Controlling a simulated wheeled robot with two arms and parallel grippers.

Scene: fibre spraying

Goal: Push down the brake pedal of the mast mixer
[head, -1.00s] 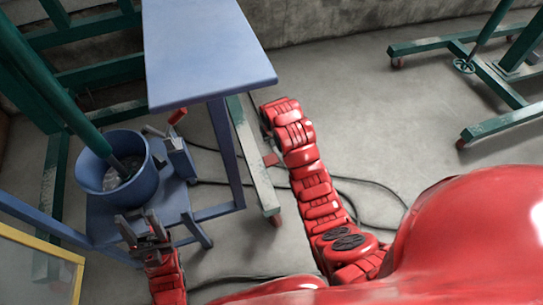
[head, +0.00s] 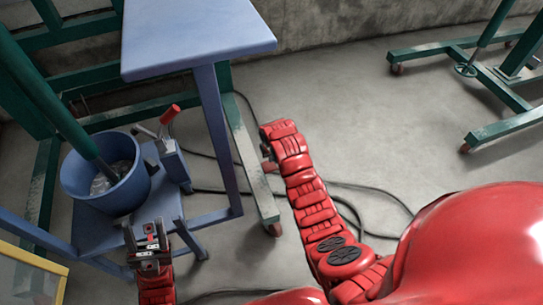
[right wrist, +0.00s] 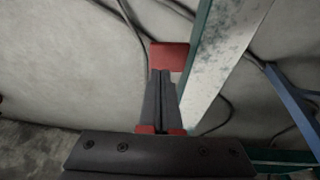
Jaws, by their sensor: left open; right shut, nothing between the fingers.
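The brake pedal is a small red plate (right wrist: 170,56) beside the worn pale-green leg (right wrist: 218,65) of the mast mixer in the right wrist view. In the head view the pedal (head: 268,167) shows only as a small red patch beside the leg (head: 250,165), mostly hidden by my right arm. My right gripper (right wrist: 161,76) is shut and empty, its fingertips in line with the pedal's near edge; I cannot tell if they touch. In the head view the right gripper (head: 267,150) is low beside the leg. My left gripper (head: 145,232) is open and empty, near the blue stand.
A blue tabletop (head: 195,35) juts out above the leg. A blue bucket (head: 125,190) and a red-handled tool (head: 169,114) are on the lower blue shelf. Black cables (head: 350,205) lie on the floor. Another green wheeled frame (head: 505,127) stands at right, with clear floor between.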

